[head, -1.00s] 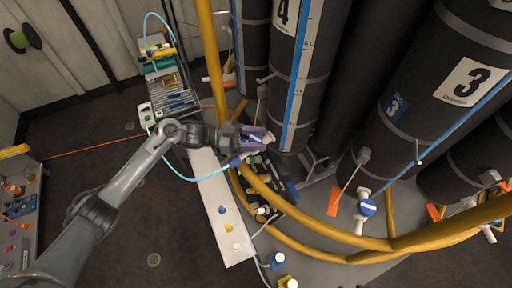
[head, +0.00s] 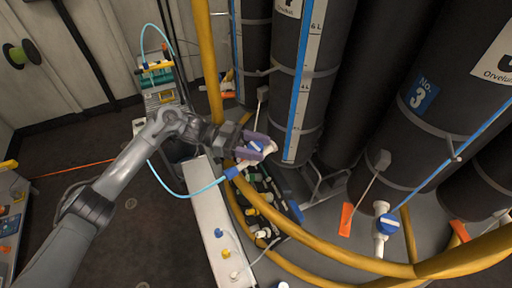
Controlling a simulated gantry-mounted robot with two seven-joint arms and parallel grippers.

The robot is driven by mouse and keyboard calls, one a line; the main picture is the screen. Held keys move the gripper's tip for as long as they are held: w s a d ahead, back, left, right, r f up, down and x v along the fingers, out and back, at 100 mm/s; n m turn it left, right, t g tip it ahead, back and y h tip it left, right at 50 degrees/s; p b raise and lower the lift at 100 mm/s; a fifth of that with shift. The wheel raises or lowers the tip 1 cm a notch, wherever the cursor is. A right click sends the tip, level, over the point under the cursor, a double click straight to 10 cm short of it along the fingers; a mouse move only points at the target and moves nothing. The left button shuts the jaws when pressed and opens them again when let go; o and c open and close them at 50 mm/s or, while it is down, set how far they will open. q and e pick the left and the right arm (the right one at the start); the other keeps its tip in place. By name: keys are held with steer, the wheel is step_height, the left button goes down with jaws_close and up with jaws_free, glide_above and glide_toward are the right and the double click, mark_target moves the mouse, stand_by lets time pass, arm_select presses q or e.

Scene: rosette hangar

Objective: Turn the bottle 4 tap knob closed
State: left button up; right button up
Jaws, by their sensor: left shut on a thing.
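Bottle 4 (head: 297,110) is a tall dark cylinder with a white scale and a blue level strip. Its number label is cut off at the top edge. My left gripper (head: 257,146) is at the foot of this bottle, with its purple fingers shut around the blue-and-white tap knob (head: 256,148). The fingers cover part of the knob, so I cannot tell its exact turn. My right gripper is out of view.
A yellow rail (head: 340,257) curves around the bottles. Another tap with a blue knob (head: 388,224) stands at the right, near an orange tag (head: 346,219). A white bench (head: 207,222) and a light blue hose (head: 180,195) lie below my left arm.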

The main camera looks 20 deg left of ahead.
arm_select(q)
steer(key=o, duration=1)
steer(key=shift+d, duration=0.1)
steer(key=shift+c, duration=0.2)
steer(key=shift+a, duration=0.2)
steer(key=a+b, duration=0.2)
steer(key=a, duration=0.8)
steer(key=shift+s+a+b, duration=0.25)
steer(key=shift+b, duration=0.05)
